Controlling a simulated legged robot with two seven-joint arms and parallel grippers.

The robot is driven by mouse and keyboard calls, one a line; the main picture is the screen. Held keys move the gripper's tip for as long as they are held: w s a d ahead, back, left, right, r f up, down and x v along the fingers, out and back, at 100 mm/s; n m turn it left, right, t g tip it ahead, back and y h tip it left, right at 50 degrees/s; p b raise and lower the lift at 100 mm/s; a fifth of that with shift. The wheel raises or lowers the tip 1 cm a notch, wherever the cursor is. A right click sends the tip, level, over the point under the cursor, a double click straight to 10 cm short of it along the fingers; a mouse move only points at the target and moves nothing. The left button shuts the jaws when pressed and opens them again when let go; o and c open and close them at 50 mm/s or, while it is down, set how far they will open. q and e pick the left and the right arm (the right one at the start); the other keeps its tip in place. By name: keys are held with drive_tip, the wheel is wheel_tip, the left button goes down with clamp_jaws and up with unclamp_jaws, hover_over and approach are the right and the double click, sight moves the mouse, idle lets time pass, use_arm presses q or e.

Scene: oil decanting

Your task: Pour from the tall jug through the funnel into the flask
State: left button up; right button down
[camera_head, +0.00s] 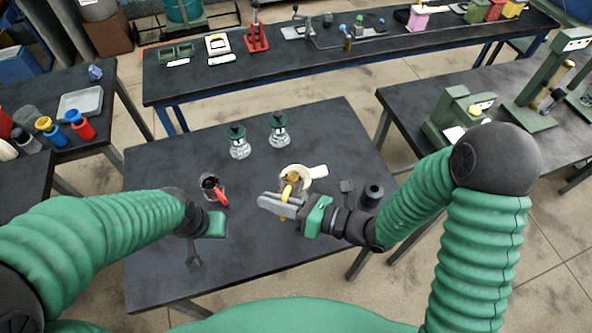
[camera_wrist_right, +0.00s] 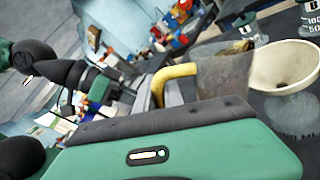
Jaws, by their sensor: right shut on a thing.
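A clear jug with a yellow handle (camera_head: 291,185) is held by my right gripper (camera_head: 284,202), which is shut on the handle. In the right wrist view the jug (camera_wrist_right: 226,72) shows brownish contents near its rim, close beside the cream funnel (camera_wrist_right: 287,66). The funnel (camera_head: 309,172) shows behind and right of the jug in the head view. A clear flask body (camera_wrist_right: 292,115) shows below the funnel in the wrist view; the jug and gripper hide it in the head view. I cannot tell whether liquid is flowing.
A second jug with a red handle (camera_head: 216,190) stands near my left gripper. Two glass bottles with green tops, one left (camera_head: 239,143) and one right (camera_head: 279,130), stand farther back. A dark cylinder (camera_head: 372,194) stands at the right. The table's (camera_head: 165,160) back-left is clear.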

drive_tip(key=shift+w+r+m+p, duration=0.3)
drive_tip(key=shift+r+p, duration=0.05)
drive_tip(key=shift+r, duration=0.2)
drive_tip(key=shift+w+r+p, duration=0.25)
drive_tip(key=shift+w+p, duration=0.05)
drive_tip(key=shift+p, duration=0.05)
drive_tip(key=shift+w+m+p, duration=0.3)
drive_tip(key=shift+w, duration=0.05)
drive_tip(key=shift+w+d+r+m+g+p, duration=0.1)
drive_tip(key=shift+w+d+m+g+p, duration=0.15)
drive_tip(key=shift+m+p, duration=0.3)
idle(0.8)
drive_tip(key=shift+w+r+m+g+p, duration=0.25)
drive_tip(key=shift+r+m+p, duration=0.45)
drive_tip(key=shift+p, duration=0.55)
idle(0.5)
drive_tip(key=shift+f+m, duration=0.1)
drive_tip(key=shift+m, duration=0.15)
idle(0.6)
drive_tip(key=shift+w+d+m+p, duration=0.1)
drive_tip(key=shift+w+m+p, duration=0.15)
drive_tip(key=shift+m+p, duration=0.2)
idle(1.5)
drive_tip(key=shift+f, duration=0.1)
